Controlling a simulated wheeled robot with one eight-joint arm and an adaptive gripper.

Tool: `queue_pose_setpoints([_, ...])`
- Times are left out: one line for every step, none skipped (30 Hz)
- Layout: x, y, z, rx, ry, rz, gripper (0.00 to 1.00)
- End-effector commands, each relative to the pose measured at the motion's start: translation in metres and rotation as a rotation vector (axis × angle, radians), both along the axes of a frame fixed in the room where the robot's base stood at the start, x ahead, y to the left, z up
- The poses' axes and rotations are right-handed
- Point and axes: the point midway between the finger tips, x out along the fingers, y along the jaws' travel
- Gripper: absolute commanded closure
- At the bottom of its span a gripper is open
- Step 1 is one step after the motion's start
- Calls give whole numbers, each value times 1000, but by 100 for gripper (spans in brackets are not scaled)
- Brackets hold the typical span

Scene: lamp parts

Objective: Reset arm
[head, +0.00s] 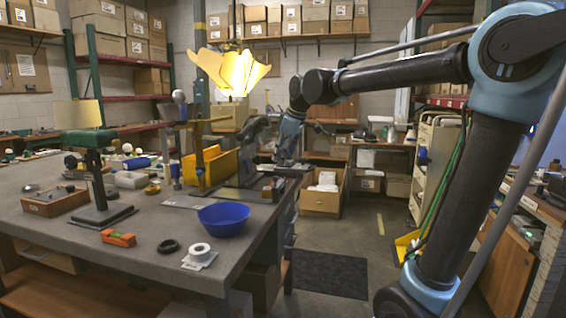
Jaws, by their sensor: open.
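My arm reaches in from the right, over the aisle, to the far right end of the grey workbench (150,245). My gripper (280,168) is at the arm's far end, near the bench's right edge. It is open, small in the view and partly lost against dark things behind it; I see nothing held in it. A lamp (82,143) with a tan shade, green head and dark stand is upright at the bench's left. A lit yellow petal-shaped lampshade (230,70) is above the bench's far side.
A blue bowl (223,219), a yellow bin (213,168), an orange tool (118,238), a black ring (169,246), a white roll (200,252) and a wooden tray (58,202) are on the bench. An open cardboard box (321,203) stands beyond it. The aisle floor with a dark mat (330,274) is clear.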

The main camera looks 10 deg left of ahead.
Motion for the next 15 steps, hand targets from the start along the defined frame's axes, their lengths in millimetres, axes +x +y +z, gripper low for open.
queue_pose_setpoints([0,-1,1,0,0,0,59])
queue_pose_setpoints([0,-1,1,0,0,0,59])
queue_pose_setpoints([0,-1,2,0,0,-1,59])
queue_pose_setpoints([0,-1,2,0,0,-1,59])
queue_pose_setpoints([0,-1,2,0,0,-1,59])
queue_pose_setpoints([0,-2,2,0,0,-2,59])
queue_pose_setpoints([0,-2,2,0,0,-2,59])
queue_pose_setpoints([0,-2,2,0,0,-2,59])
queue_pose_setpoints([0,-3,2,0,0,-2,59])
queue_pose_setpoints([0,-3,1,0,0,-3,59])
queue_pose_setpoints([0,-4,1,-1,1,-5,59])
queue_pose_setpoints([-1,-8,0,-1,3,-14,59])
queue_pose_setpoints([-1,-12,-2,-1,5,-23,59])
queue_pose_setpoints([-2,-18,-4,-2,8,-35,59])
queue_pose_setpoints([-5,-28,-7,-2,14,-57,59])
